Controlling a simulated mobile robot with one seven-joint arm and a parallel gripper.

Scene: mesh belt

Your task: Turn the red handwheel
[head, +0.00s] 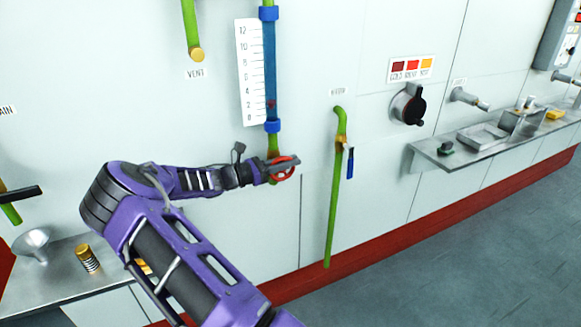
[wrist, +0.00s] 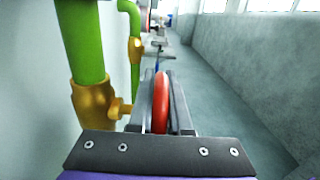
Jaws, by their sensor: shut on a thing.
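The red handwheel (head: 284,168) sits on the valve below the blue sight tube on the wall. In the wrist view the handwheel (wrist: 161,103) is seen edge-on between my two fingers. My gripper (head: 279,167) reaches it from the left and is shut on its rim. The gripper also shows in the wrist view (wrist: 160,105). The brass valve body (wrist: 93,105) and its stem are to the left of the fingers, below a green pipe (wrist: 80,40). Part of the wheel is hidden behind the fingers in the head view.
A green pipe with a blue lever (head: 350,162) stands right of the handwheel. A black knob (head: 408,105) and a metal shelf (head: 430,155) are farther right. A steel ledge (head: 60,285) with a funnel (head: 32,243) and a spring (head: 87,259) is at lower left. The floor is clear.

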